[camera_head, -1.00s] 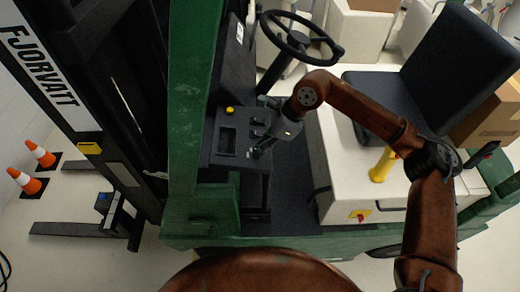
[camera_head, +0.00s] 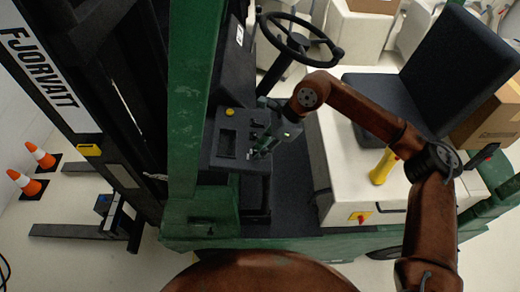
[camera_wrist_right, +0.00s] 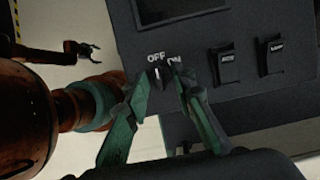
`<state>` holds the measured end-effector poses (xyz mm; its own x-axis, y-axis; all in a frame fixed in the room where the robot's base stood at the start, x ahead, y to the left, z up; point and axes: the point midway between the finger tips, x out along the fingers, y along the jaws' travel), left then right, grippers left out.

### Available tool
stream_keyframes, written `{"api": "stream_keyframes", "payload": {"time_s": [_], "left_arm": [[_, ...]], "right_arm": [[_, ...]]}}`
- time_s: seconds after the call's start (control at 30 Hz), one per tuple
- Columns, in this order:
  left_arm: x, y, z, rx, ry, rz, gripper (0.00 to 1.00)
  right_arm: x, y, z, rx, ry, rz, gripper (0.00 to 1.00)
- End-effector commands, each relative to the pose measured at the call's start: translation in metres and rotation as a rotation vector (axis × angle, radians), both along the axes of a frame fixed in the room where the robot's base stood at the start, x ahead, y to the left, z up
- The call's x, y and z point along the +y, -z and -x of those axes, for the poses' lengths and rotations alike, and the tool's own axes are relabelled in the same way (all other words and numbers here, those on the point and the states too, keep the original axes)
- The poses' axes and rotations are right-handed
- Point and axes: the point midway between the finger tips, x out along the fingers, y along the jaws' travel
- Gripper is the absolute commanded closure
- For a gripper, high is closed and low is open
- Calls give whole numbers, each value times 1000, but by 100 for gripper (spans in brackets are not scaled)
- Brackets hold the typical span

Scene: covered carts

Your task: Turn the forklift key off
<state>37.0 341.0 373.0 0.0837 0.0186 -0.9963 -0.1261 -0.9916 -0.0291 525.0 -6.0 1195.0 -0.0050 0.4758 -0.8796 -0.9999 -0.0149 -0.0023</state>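The ignition key (camera_wrist_right: 158,76) sits on the forklift's dark control panel (camera_head: 222,122), below the printed OFF and ON labels in the right wrist view. The key points up near OFF. My right gripper (camera_wrist_right: 166,86) has two green fingers apart, one on each side of the key. The left finger is closest to it; I cannot tell whether it touches. In the head view the right gripper (camera_head: 266,128) is at the panel's right edge and covers the key area. My left gripper (camera_wrist_right: 90,52) appears small, with its fingers apart, away from the panel in the wrist view.
Two rocker switches (camera_wrist_right: 228,66) sit right of the key, and a screen (camera_head: 228,144) is on the panel. A steering wheel (camera_head: 300,38) stands behind it. A green post (camera_head: 186,110) rises at the left. The seat (camera_head: 440,75) and a yellow handle (camera_head: 383,167) are at the right.

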Motion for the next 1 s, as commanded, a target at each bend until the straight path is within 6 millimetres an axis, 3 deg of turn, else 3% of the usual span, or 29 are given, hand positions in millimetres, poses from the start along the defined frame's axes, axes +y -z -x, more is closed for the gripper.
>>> {"api": "stream_keyframes", "payload": {"time_s": [0.6,1.0], "left_arm": [[-1,0,-2,-1,1,0,37],[-1,0,-2,-1,1,1,37]], "right_arm": [[-50,-93,-1,-2,1,0,77],[-57,-105,-1,-1,0,0,77]]}}
